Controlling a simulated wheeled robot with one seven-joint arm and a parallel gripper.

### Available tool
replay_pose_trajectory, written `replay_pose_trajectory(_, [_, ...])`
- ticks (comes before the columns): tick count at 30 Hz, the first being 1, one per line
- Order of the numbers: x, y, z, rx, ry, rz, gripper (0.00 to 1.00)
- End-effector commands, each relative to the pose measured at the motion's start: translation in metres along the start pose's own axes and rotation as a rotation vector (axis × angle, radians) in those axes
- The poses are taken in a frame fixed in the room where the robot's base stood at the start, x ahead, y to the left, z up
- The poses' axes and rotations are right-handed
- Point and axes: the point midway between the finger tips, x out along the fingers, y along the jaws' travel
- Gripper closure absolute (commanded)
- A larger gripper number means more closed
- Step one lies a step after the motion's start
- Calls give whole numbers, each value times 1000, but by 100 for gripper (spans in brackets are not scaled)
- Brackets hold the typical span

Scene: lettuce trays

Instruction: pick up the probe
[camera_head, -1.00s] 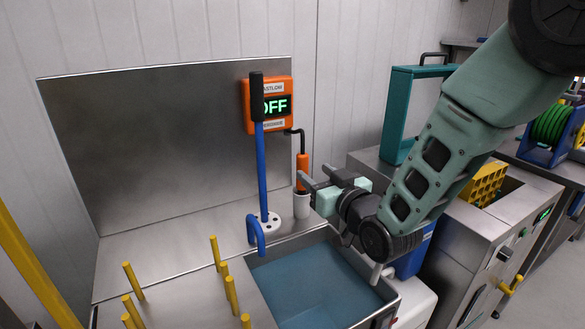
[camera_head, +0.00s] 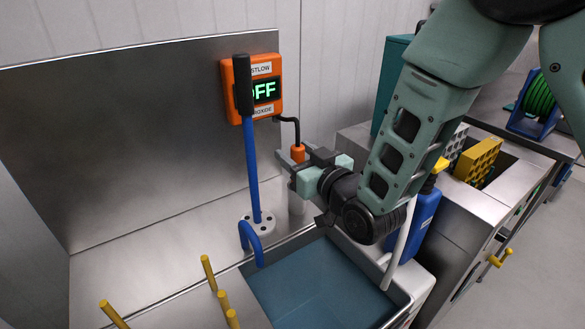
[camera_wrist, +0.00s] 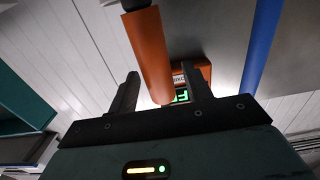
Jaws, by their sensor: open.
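The probe (camera_head: 298,153) has an orange handle with a black cable from its top to the orange meter box (camera_head: 236,92). It stands upright in a white holder (camera_head: 297,202), its lower part hidden by my gripper or the holder. My gripper (camera_head: 303,160) is open at the height of the handle. The meter's display reads OFF.
A blue pole with a black top (camera_head: 250,150) and a blue hook (camera_head: 250,243) stand left of the probe. A water basin (camera_head: 318,285) lies below my gripper. Several yellow pegs (camera_head: 208,272) stand at front left. A blue jug (camera_head: 425,215) is at right.

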Motion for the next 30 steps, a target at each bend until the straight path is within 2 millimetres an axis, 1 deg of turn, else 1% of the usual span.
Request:
replay_pose_trajectory(3, [0, 0, 0, 0, 0, 0, 51])
replay_pose_trajectory(4, [0, 0, 0, 0, 0, 0, 53])
replay_pose_trajectory(5, [0, 0, 0, 0, 0, 0, 62])
replay_pose_trajectory(6, [0, 0, 0, 0, 0, 0, 73])
replay_pose_trajectory(8, [0, 0, 0, 0, 0, 0, 90])
replay_pose_trajectory(9, [0, 0, 0, 0, 0, 0, 100])
replay_pose_trajectory(17, [0, 0, 0, 0, 1, 0, 100])
replay_pose_trajectory(22, [0, 0, -6, 0, 2, 0, 100])
replay_pose_trajectory(26, [0, 0, -17, 0, 4, 0, 100])
replay_pose_trajectory(30, [0, 0, -36, 0, 5, 0, 100])
